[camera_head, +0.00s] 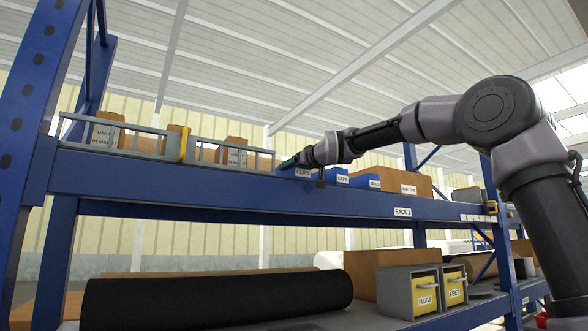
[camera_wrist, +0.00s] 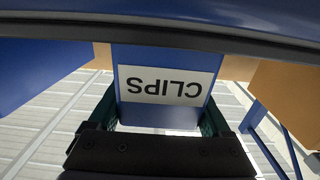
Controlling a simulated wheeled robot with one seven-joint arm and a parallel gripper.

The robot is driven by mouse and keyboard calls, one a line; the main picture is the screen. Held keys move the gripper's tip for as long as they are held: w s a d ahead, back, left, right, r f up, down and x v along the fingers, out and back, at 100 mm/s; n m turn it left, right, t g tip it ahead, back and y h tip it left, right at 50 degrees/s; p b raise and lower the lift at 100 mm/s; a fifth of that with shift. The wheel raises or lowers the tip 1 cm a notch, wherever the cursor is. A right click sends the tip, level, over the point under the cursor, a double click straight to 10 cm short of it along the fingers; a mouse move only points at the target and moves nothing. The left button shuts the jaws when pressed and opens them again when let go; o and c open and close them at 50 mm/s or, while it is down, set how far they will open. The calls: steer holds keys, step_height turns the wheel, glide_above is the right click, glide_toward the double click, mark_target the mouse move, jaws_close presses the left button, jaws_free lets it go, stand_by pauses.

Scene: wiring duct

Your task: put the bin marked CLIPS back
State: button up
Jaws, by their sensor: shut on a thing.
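The blue bin marked CLIPS (camera_head: 302,173) is at the upper shelf of the rack, left of the blue CAPS bin (camera_head: 342,178). In the wrist view the CLIPS bin (camera_wrist: 160,53) fills the middle, its white label upside down. My gripper (camera_head: 290,163) reaches the bin at the shelf's front edge. In the wrist view its two green fingers (camera_wrist: 160,112) lie along both sides of the bin, shut on it. The shelf beam hides the bin's lower part in the head view. I cannot tell whether it rests fully on the shelf.
Right of CAPS stand another blue bin (camera_head: 374,182) and a cardboard box (camera_head: 402,184). A grey rail (camera_head: 228,155) fronts boxes to the left. The blue beam marked RACK (camera_head: 350,205) runs along the front. Below are a black roll (camera_head: 210,303) and yellow-fronted drawers (camera_head: 425,293).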

steer(key=shift+f, duration=0.1)
steer(key=o, duration=1.5)
steer(key=shift+d, duration=0.1)
steer(key=shift+s+d, duration=0.25)
steer(key=shift+d, duration=0.05)
steer(key=shift+v, duration=5.55)
steer(key=shift+s+a, duration=0.1)
steer(key=shift+a, duration=0.05)
